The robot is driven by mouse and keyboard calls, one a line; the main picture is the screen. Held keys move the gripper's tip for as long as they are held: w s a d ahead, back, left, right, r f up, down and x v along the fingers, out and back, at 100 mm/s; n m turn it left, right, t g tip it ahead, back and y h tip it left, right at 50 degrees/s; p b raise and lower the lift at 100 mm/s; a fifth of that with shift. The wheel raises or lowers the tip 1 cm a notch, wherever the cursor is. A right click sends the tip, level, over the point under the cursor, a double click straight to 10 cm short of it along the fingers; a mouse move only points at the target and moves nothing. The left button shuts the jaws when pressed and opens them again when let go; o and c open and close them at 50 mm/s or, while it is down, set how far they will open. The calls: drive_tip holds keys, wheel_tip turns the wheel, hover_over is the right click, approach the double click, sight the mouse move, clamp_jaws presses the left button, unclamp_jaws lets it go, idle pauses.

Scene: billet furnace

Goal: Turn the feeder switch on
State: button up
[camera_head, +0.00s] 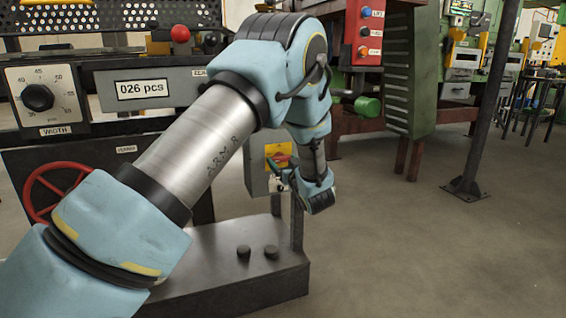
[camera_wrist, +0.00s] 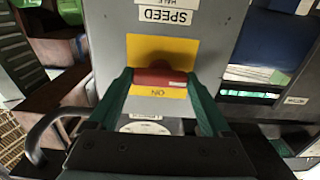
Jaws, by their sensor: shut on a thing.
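The switch has a red handle (camera_wrist: 160,77) on a yellow plate (camera_wrist: 150,48), on the front of a grey box (camera_wrist: 205,35). An upside-down ON label shows on the plate beside the handle in the wrist view. The handle lies across the picture there. My gripper (camera_wrist: 161,76) has its green fingers on both ends of the handle and is shut on it. In the head view the grey box (camera_head: 256,178) stands low beyond my arm, and my gripper (camera_head: 279,162) is at its yellow plate. My wrist hides part of the box there.
An upside-down SPEED label (camera_wrist: 167,16) is on the box. A dark metal base (camera_head: 225,262) with two black knobs lies below. A width dial (camera_head: 37,97) and a red handwheel (camera_head: 55,190) are at left. Open floor lies right.

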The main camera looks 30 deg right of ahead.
drive_tip(key=c, duration=0.3)
drive_tip(key=shift+c, duration=0.2)
drive_tip(key=shift+r+m+p, duration=0.1)
drive_tip(key=shift+m+p, duration=0.3)
drive_tip(key=shift+p, duration=0.1)
drive_tip(key=shift+r+m+p, duration=0.1)
drive_tip(key=shift+m+p, duration=0.9)
drive_tip(key=shift+p, duration=0.05)
drive_tip(key=m+p, duration=0.3)
drive_tip(key=m, duration=0.1)
drive_tip(key=shift+m+p, duration=0.3)
drive_tip(key=m+p, duration=0.3)
drive_tip(key=m, duration=0.2)
drive_tip(key=m+p, duration=0.2)
drive_tip(key=m, duration=0.3)
drive_tip(key=shift+f, duration=0.2)
drive_tip(key=shift+m, duration=0.4)
